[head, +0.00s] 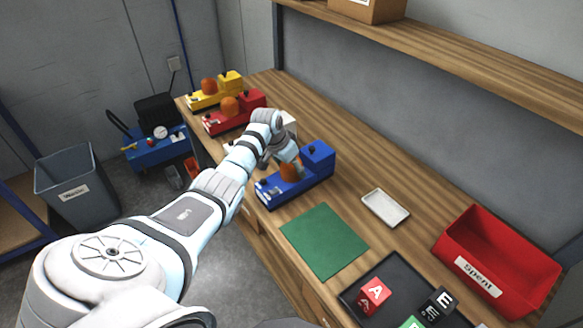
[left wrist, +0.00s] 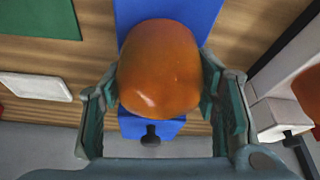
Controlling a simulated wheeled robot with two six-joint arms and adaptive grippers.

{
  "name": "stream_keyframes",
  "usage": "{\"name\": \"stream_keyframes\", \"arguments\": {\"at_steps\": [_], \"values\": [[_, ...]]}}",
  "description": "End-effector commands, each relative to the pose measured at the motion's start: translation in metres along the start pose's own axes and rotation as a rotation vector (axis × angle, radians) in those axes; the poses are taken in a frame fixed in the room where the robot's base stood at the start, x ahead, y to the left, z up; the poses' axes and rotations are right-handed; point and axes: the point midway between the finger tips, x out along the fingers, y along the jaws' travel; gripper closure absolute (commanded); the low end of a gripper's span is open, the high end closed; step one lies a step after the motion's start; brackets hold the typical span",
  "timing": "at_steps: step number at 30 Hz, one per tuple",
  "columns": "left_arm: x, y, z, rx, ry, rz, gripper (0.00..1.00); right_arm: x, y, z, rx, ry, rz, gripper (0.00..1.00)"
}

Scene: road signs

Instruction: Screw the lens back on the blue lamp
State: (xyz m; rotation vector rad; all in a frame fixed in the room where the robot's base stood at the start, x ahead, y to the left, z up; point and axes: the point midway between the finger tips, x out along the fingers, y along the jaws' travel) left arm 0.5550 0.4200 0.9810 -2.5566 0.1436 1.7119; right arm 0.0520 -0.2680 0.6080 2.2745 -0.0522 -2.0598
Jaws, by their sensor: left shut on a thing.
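The blue lamp (head: 316,172) stands on the wooden bench and also shows in the left wrist view (left wrist: 190,20). An orange lens (head: 291,171) is at the lamp's middle. In the left wrist view the lens (left wrist: 159,68) sits between the two fingers of my left gripper (left wrist: 158,90), which is shut on it. My left gripper (head: 284,158) comes down over the lamp from the left. The underside of the lens is hidden, so I cannot tell how it sits on the lamp. My right gripper is not in view.
A red lamp (head: 247,109) and a yellow lamp (head: 230,82) stand farther back; a white one is partly behind my arm. A green mat (head: 324,240), a white tray (head: 385,208), a black tray (head: 352,296) with lettered blocks and a red "Spent" bin (head: 515,262) lie nearer.

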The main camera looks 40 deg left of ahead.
Motion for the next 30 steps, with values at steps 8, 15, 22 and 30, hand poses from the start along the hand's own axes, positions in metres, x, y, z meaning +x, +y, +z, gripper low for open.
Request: {"name": "stream_keyframes", "arguments": {"at_steps": [8, 15, 22, 30], "values": [[0.001, 0.001, -0.001, 0.101, 0.004, 0.042, 0.72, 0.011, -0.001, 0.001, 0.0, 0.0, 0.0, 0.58], [0.001, 0.001, -0.001, 0.103, 0.004, 0.043, 0.72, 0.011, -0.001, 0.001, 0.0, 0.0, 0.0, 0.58], [0.003, 0.0, 0.0, 0.193, 0.005, 0.079, 0.72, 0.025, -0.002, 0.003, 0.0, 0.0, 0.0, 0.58], [0.003, 0.0, 0.0, 0.303, 0.005, 0.124, 0.72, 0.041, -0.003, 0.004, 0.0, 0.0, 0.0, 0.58]]}}
